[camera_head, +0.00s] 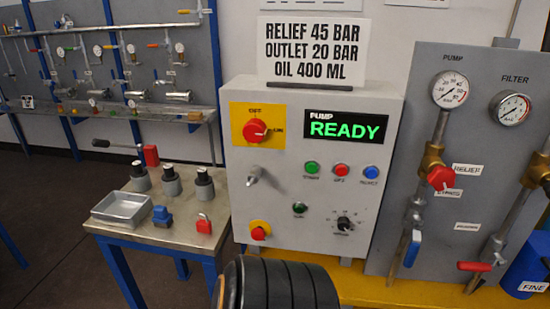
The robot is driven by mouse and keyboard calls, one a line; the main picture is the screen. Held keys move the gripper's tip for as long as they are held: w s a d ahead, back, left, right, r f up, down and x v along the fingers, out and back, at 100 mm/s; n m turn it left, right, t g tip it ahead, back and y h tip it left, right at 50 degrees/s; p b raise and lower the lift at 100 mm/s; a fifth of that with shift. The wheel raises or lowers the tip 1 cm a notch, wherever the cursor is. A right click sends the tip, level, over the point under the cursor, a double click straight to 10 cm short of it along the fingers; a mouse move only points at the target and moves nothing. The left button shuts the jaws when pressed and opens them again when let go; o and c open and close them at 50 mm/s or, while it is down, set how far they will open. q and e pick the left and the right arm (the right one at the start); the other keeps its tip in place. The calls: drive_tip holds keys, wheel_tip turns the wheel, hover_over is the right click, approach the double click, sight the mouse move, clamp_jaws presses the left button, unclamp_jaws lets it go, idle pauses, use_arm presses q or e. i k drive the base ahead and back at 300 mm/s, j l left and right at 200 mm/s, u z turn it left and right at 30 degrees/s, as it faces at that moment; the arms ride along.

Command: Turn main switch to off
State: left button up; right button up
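The main switch (256,130) is a red rotary knob on a yellow plate, at the upper left of the light grey control box (290,220). Its plate reads OFF above the knob and ON to its right. The knob's pointer seems to face right, towards ON. A green READY display (346,127) is lit beside it. Neither of my grippers shows in the head view, and nothing touches the switch.
A dark ribbed object (285,285) stands low in front of the box. A side table (150,236) at left holds a metal tray (121,208), a red padlock (204,224) and several fittings. A gauge panel (400,130) stands at right. The space before the switch looks clear.

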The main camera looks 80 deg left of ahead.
sight(254, 131)
drive_tip(key=u, duration=2.45)
